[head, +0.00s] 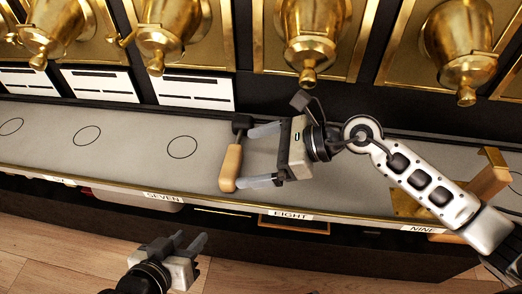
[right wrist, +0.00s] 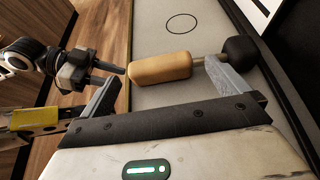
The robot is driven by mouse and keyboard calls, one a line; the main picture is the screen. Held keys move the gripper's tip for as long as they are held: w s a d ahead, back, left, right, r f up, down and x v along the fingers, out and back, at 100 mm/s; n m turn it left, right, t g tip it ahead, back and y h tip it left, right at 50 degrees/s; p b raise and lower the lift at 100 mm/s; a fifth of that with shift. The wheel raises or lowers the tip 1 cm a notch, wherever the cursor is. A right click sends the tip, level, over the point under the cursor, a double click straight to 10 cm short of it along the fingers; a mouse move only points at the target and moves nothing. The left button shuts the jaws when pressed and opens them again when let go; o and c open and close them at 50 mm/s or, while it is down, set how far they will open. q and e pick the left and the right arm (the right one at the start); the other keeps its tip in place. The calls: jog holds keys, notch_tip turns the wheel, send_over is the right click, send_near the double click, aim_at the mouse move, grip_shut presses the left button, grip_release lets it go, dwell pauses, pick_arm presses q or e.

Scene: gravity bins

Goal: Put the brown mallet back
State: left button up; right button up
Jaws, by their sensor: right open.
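The mallet, with a light brown handle (head: 231,167) and a dark head (head: 242,121), lies on the grey shelf (head: 140,160). In the right wrist view the handle (right wrist: 160,68) runs across in front of the fingertips, with the dark head (right wrist: 240,50) at the right. My right gripper (head: 248,157) is open, one finger beside the head end and the other beside the handle's end. I cannot tell whether either finger touches it. My left gripper (head: 190,241) is low in front of the shelf, with nothing visible in it; its opening is unclear.
Gold dispensers (head: 312,40) with knobs hang above the shelf. White label cards (head: 195,92) stand at the back. Printed circles mark the clear shelf at left. A gold bracket with a wooden piece (head: 490,182) stands at right. The front edge carries SEVEN, EIGHT (head: 290,215) and NINE labels.

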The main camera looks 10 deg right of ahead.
aim_at(231, 161)
jog(key=shift+s+x, duration=0.1)
jog(key=shift+x, duration=0.6)
jog(key=shift+s+x, duration=0.15)
jog(key=shift+x, duration=0.55)
jog(key=shift+a, duration=0.2)
jog(key=shift+d, duration=0.1)
jog(key=shift+v, duration=3.3)
jog(key=shift+r, duration=0.1)
jog(key=p+v, duration=0.1)
jog(key=v, duration=1.5)
jog(key=shift+r, duration=0.15)
